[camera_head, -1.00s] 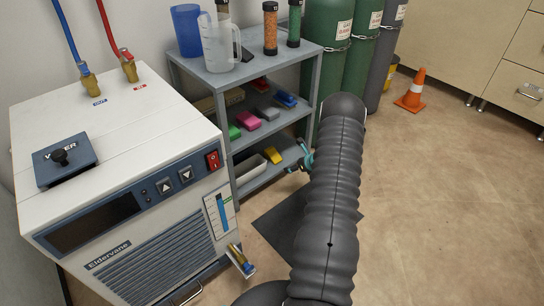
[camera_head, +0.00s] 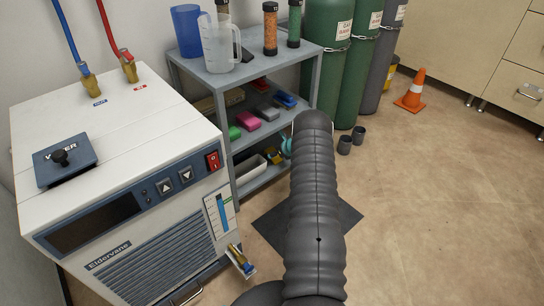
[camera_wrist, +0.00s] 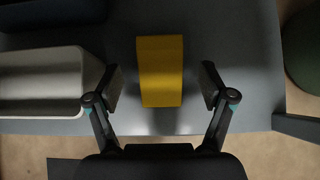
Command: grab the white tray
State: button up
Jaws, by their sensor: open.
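The white tray (camera_head: 251,168) lies on the bottom shelf of the grey-blue cart, toward its left side. In the wrist view the tray (camera_wrist: 40,83) is at the left, outside my jaws, with its right end near the left finger. My gripper (camera_wrist: 162,90) is open, with a yellow block (camera_wrist: 160,68) lying between or just beyond its fingers. I cannot tell the exact depth between fingers and block. In the head view my arm hides most of my gripper; a teal part shows at the bottom shelf, right of the tray.
A chiller (camera_head: 120,190) stands at the left. Green gas cylinders (camera_head: 326,60) and dark cups (camera_head: 344,144) stand behind and right. Open floor lies at the right.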

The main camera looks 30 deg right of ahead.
jog(key=shift+x, duration=1.55)
jog(key=c, duration=1.3)
jog(key=shift+r, duration=0.15)
